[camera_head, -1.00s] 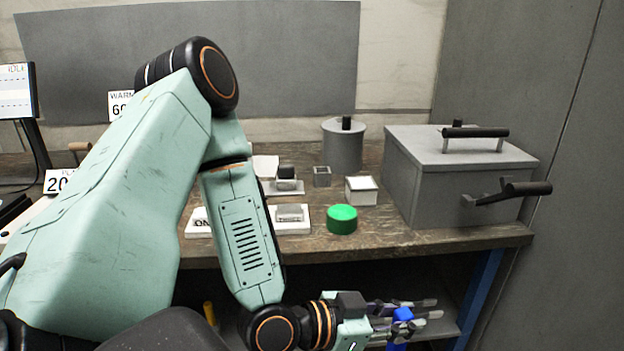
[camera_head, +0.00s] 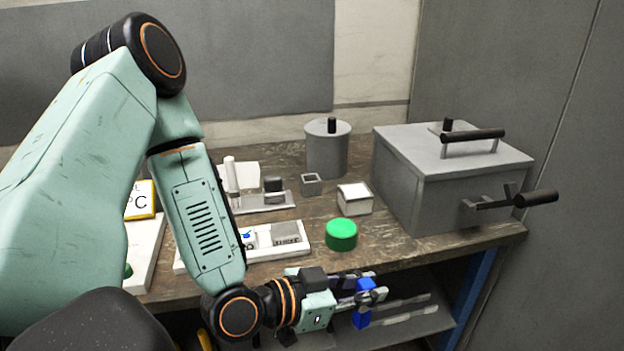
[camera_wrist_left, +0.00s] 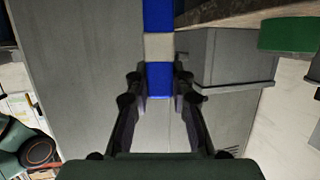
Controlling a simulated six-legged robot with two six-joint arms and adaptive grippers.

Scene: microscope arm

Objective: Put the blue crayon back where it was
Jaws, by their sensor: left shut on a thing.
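The blue crayon (camera_head: 362,318) is held in my left gripper (camera_head: 367,292), in front of the bench's front edge and below its top. In the left wrist view the blue crayon (camera_wrist_left: 159,78), with a pale band around it, lies between the two fingers of the left gripper (camera_wrist_left: 159,85), which are shut on it. The crayon's far end runs out of the top of that view. My right gripper is not in view.
On the wooden bench (camera_head: 400,250) stand a green round piece (camera_head: 341,235), a white-topped box (camera_head: 354,199), a small grey cup (camera_head: 312,184), a grey canister (camera_head: 327,152) and a large grey case (camera_head: 415,205) with handles. A lower shelf (camera_head: 420,322) is under the bench.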

